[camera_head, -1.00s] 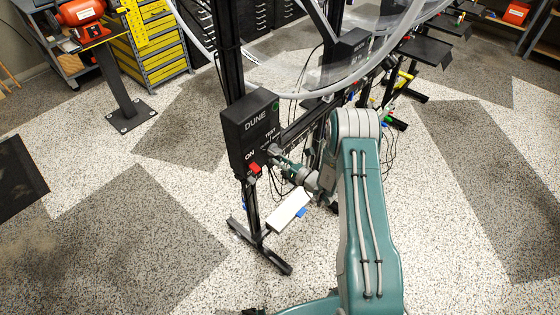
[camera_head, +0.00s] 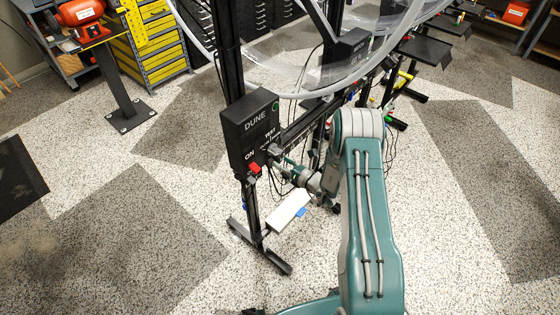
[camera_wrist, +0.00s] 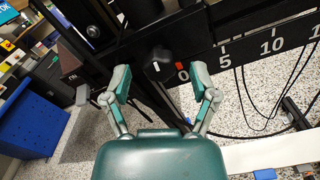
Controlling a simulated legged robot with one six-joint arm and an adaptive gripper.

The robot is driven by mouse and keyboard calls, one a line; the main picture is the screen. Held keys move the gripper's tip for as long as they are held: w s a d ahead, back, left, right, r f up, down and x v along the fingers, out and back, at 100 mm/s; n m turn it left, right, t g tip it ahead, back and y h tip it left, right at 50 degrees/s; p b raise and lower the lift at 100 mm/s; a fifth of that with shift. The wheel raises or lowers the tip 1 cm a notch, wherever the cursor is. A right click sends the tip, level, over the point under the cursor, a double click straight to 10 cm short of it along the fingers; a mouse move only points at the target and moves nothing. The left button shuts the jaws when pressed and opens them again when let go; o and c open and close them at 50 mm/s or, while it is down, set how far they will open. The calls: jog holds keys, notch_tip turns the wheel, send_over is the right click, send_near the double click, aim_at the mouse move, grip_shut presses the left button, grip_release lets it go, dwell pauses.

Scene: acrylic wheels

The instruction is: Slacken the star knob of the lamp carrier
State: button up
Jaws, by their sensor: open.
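A black knob (camera_wrist: 158,66) with a white mark sits on the black carrier by the rail, beside a red pointer (camera_wrist: 180,65) near the 0 of the scale (camera_wrist: 265,47). My gripper (camera_wrist: 161,78) is open, with one finger on each side of the knob. A gap shows between each fingertip and the knob in the wrist view; the depth is hard to judge. In the head view my gripper (camera_head: 284,164) is beside the black DUNE box (camera_head: 248,132), at the near end of the rail. The knob's details are too small to tell there.
A red switch (camera_head: 255,168) sits on the box's lower edge. A white bar (camera_head: 288,210) with a blue tab is below my gripper. Black cables (camera_wrist: 262,105) hang under the rail. Clear curved wheels (camera_head: 330,75) stand behind. Speckled floor is open at left and right.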

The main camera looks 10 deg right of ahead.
jog(key=v, duration=1.1)
